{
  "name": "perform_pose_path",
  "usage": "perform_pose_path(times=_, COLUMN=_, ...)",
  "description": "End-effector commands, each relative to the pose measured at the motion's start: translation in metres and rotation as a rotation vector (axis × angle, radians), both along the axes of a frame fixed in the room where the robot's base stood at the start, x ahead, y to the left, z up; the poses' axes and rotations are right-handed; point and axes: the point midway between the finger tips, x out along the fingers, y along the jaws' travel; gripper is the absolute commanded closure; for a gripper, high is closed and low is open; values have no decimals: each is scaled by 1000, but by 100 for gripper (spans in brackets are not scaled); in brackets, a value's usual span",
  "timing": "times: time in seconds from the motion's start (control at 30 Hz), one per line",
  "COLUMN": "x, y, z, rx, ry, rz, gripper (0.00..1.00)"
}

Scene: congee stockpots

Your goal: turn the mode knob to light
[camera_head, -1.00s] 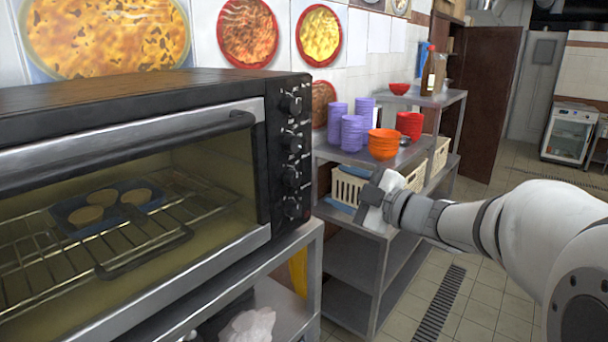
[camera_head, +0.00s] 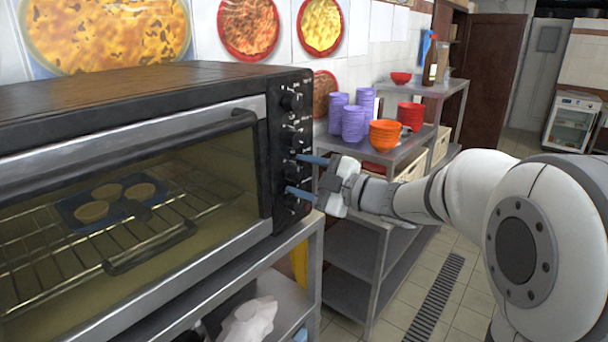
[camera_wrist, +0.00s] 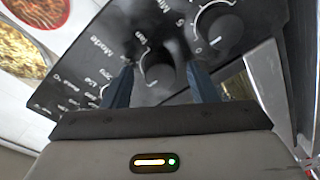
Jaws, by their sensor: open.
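The mode knob (camera_head: 290,176) is the dark third knob down on the oven's right-hand control panel. In the wrist view the mode knob (camera_wrist: 158,77) sits beside the printed word "Mode", with small setting labels around it. Its pointer is dark and blurred there, so I cannot tell its setting. My gripper (camera_head: 294,174) points at the panel from the right, with its two blue fingers apart, one above and one below the knob. In the wrist view my gripper (camera_wrist: 160,70) has a finger on each side of the knob. I cannot tell whether they touch it.
A lower knob (camera_wrist: 217,28) with a number scale lies close to one finger. The oven (camera_head: 150,85) has its glass door shut, with a tin (camera_head: 75,210) on the rack inside. A metal shelf (camera_head: 405,150) with purple bowls (camera_head: 353,123) and orange bowls (camera_head: 384,135) stands behind my gripper.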

Motion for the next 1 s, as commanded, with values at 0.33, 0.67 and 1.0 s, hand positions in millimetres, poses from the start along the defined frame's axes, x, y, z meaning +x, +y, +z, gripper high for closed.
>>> perform_pose_path(times=0.33, x=0, y=0, z=0, rx=0, ry=0, rz=0, gripper=64)
perform_pose_path(times=0.67, x=0, y=0, z=0, rx=0, ry=1, rz=1, gripper=91)
perform_pose_path(times=1.0, x=-1, y=1, z=0, rx=33, ry=42, rz=2, gripper=91)
